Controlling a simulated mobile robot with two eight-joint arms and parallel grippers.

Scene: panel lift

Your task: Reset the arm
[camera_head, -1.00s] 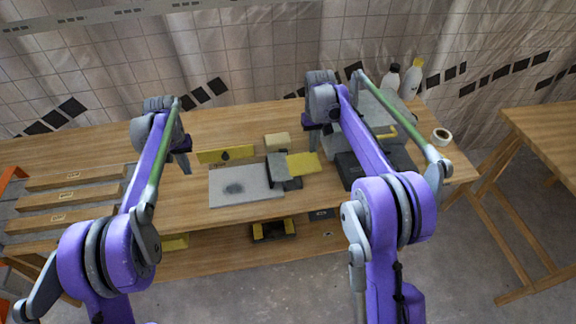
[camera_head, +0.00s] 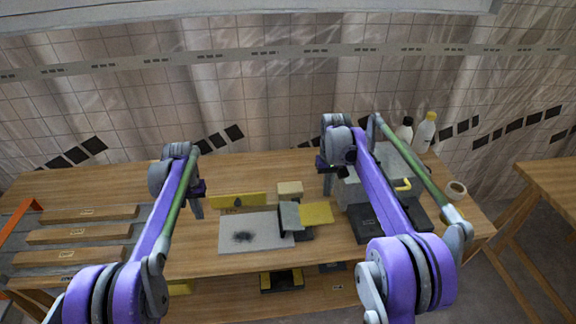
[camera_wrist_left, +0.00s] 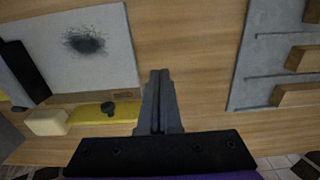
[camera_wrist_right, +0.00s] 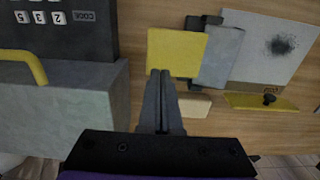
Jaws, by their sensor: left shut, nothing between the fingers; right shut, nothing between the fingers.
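My left gripper (camera_head: 197,204) hangs above the wooden workbench (camera_head: 80,187), left of a grey panel with a dark smudge (camera_head: 262,238). In the left wrist view its fingers (camera_wrist_left: 159,98) are together with nothing between them. My right gripper (camera_head: 328,184) hangs above the bench between a yellow pad (camera_head: 317,213) and a grey case with a yellow handle (camera_head: 403,184). In the right wrist view its fingers (camera_wrist_right: 164,98) are together and empty. Both grippers are clear of the objects.
Wooden bars (camera_head: 80,234) lie on a grey tray at the left. A yellow strip with a black knob (camera_head: 238,201) and a cream block (camera_head: 290,189) lie behind the panel. Bottles (camera_head: 425,132) and a tape roll (camera_head: 456,189) stand at the right. A second table (camera_head: 550,182) is far right.

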